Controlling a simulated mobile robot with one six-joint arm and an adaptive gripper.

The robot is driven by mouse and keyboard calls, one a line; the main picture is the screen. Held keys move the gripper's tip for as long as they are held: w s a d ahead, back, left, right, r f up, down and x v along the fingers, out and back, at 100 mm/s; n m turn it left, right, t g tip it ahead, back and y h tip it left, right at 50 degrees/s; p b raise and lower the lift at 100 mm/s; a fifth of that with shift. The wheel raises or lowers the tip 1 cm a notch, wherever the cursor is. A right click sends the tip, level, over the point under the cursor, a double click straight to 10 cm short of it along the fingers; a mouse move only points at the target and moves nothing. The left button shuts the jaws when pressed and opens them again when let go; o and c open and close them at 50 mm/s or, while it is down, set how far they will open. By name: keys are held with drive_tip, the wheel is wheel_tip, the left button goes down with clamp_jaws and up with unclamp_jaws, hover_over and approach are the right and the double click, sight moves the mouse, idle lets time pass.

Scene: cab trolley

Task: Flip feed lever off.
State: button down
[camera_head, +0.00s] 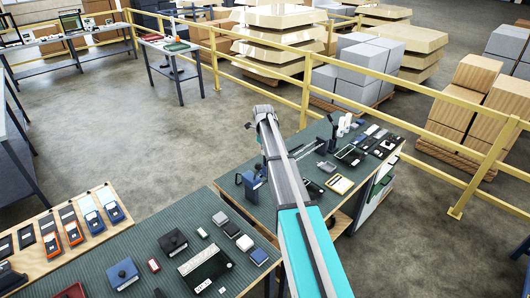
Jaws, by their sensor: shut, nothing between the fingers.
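I cannot make out a feed lever for certain at this distance. A small blue device with an upright part (250,187) stands at the left end of the farther green-topped bench (312,206). A dark upright device (332,136) stands near that bench's back edge; whether it has a lever is too small to tell. My grey and teal arm reaches up from the bottom across the benches and covers part of them. I cannot pick out my gripper; it may be hidden behind the arm.
A nearer green-topped bench (130,246) holds small boxes and devices. A wooden board (45,245) with orange and blue handheld units lies at left. A yellow railing (405,123) runs behind the benches, with stacked boxes (465,90) beyond. Open floor (150,130) lies at upper left.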

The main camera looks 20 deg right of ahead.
drive_tip(key=shift+w+r+p, duration=0.15)
drive_tip(key=shift+r+p, duration=0.15)
drive_tip(key=shift+r, duration=0.15)
drive_tip(key=shift+a, duration=0.1)
drive_tip(key=s+a+f+n+b, duration=0.5)
drive_tip(key=s+n, duration=0.5)
drive_tip(key=s, duration=0.1)
drive_tip(key=s+a+f+n+b, duration=0.5)
drive_tip(key=s+n, duration=0.5)
drive_tip(key=s, duration=0.2)
drive_tip(key=s+a+f+n+b, duration=0.5)
drive_tip(key=s+a+n, duration=0.2)
drive_tip(key=s+n, duration=0.2)
drive_tip(key=shift+s+a+f+n, duration=0.25)
drive_tip(key=shift+s+n, duration=0.15)
drive_tip(key=shift+s, duration=0.8)
